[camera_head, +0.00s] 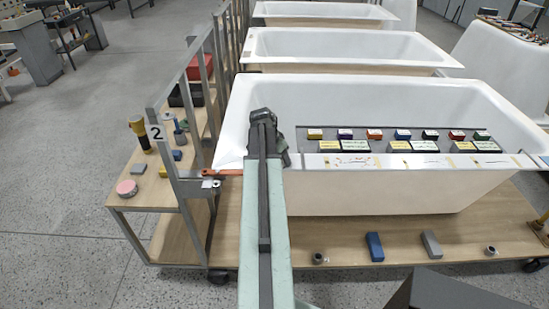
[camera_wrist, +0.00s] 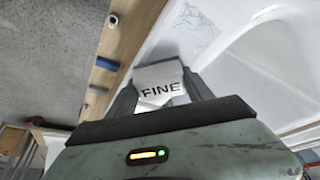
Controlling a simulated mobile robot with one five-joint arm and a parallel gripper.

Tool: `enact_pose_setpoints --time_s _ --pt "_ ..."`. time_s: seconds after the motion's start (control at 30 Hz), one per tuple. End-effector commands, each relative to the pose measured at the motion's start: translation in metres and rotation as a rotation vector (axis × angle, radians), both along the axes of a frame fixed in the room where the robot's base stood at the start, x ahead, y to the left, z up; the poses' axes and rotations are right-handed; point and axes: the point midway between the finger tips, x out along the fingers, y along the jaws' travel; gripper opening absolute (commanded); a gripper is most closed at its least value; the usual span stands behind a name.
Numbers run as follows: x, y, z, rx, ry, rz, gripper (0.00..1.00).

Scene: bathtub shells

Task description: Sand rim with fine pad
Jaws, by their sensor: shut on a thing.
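My gripper (camera_wrist: 162,88) is shut on a white pad (camera_wrist: 160,72) marked "FINE", held between its two fingers. In the head view my gripper (camera_head: 264,118) is over the left part of the nearest white bathtub (camera_head: 400,195); my arm hides the pad there. The tub's front rim (camera_head: 436,161) carries brown-yellow patches and dark marks. The tub also shows in the wrist view (camera_wrist: 262,62), right of the pad, with faint grey scribbles on its white surface near the fingers. I cannot tell whether the pad touches the tub.
Several small labelled blocks (camera_head: 400,145) lie on a dark strip across the tub. A blue block (camera_head: 374,246) and a grey block (camera_head: 431,244) lie on the wooden base below. A cart (camera_head: 150,205) marked "2" stands left. More tubs (camera_head: 345,46) stand behind.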

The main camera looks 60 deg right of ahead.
Motion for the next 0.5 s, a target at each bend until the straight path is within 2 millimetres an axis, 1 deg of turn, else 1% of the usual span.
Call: enact_pose_setpoints --time_s 0.03,0.1,0.37,0.5 --pt "-0.008 -0.003 -0.001 0.0 0.004 -0.005 0.22" --pt "-0.012 -0.004 -0.002 0.001 0.006 -0.005 0.22" --pt "-0.013 -0.005 -0.001 0.001 0.009 -0.006 0.22" --pt "-0.012 -0.004 0.01 0.002 0.007 -0.005 0.22"
